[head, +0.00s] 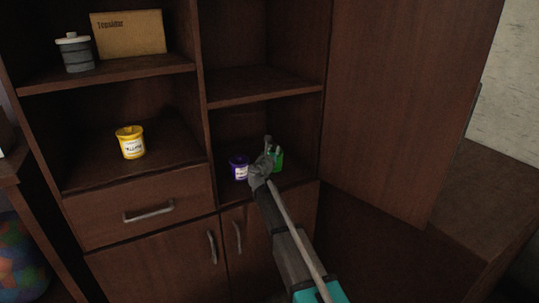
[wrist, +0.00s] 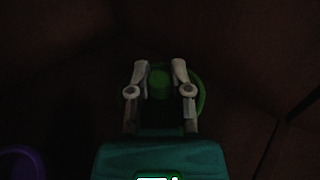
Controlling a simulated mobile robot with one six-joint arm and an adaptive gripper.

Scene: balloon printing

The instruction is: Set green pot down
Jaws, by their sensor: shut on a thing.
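The green pot (head: 278,158) is in the lower right compartment of the dark wooden cabinet, partly hidden behind my gripper (head: 268,152). In the wrist view, the green pot (wrist: 201,100) shows as a dark round shape with a green rim, between and behind the two fingers. My gripper (wrist: 160,72) is shut on it. I cannot tell whether the pot's base touches the shelf. A purple pot (head: 239,167) with a white label stands just left of my gripper on the same shelf. A yellow pot (head: 130,142) stands in the compartment to the left.
The cabinet's upright divider (head: 203,120) separates the two compartments. A shelf board (head: 260,85) lies above my gripper. A grey lidded jar (head: 75,53) and a cardboard box (head: 130,35) stand on the upper left shelf. The wrist view is very dark.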

